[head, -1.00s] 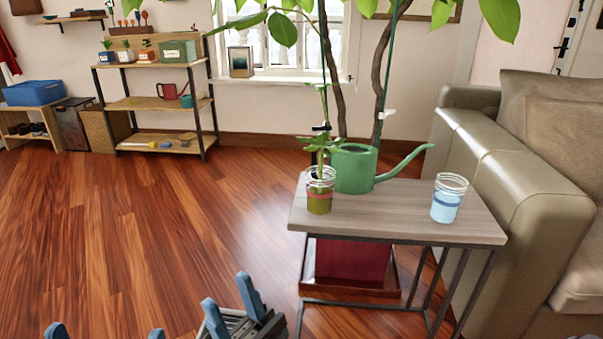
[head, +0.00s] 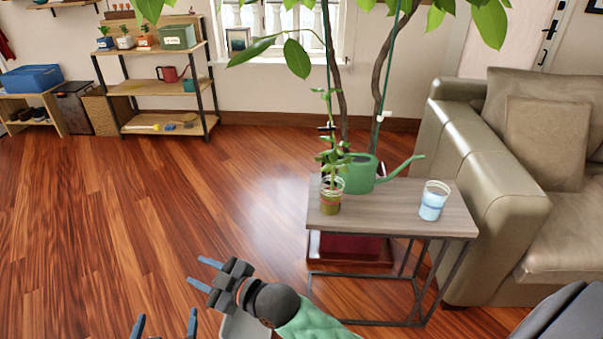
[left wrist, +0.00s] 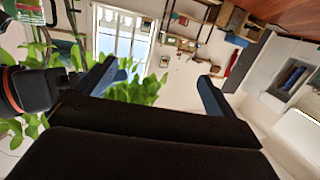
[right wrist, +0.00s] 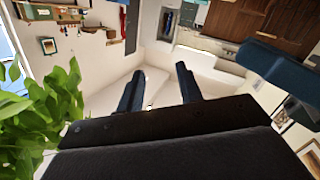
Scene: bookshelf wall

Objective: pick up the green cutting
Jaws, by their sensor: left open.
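The green cutting (head: 331,158) is a leafy stem standing upright in a clear jar (head: 331,198) with a reddish band, at the left end of a small wooden side table (head: 400,216). My right gripper (head: 205,274) is left of and lower than the table in the head view, open and empty, pointing left. My left gripper (head: 165,324) is lower, at the bottom edge, open and empty, its fingers pointing up. Both wrist views show a gap between the fingers of the left (left wrist: 155,85) and right (right wrist: 158,88) grippers, with nothing held. I cannot pick out the cutting in either wrist view.
A green watering can (head: 360,177) stands just behind and right of the jar. A glass of blue liquid (head: 433,202) is at the table's right. Tall plant stems rise behind. A sofa (head: 485,190) is right. Open floor (head: 130,230) lies left; a shelf stands farther back.

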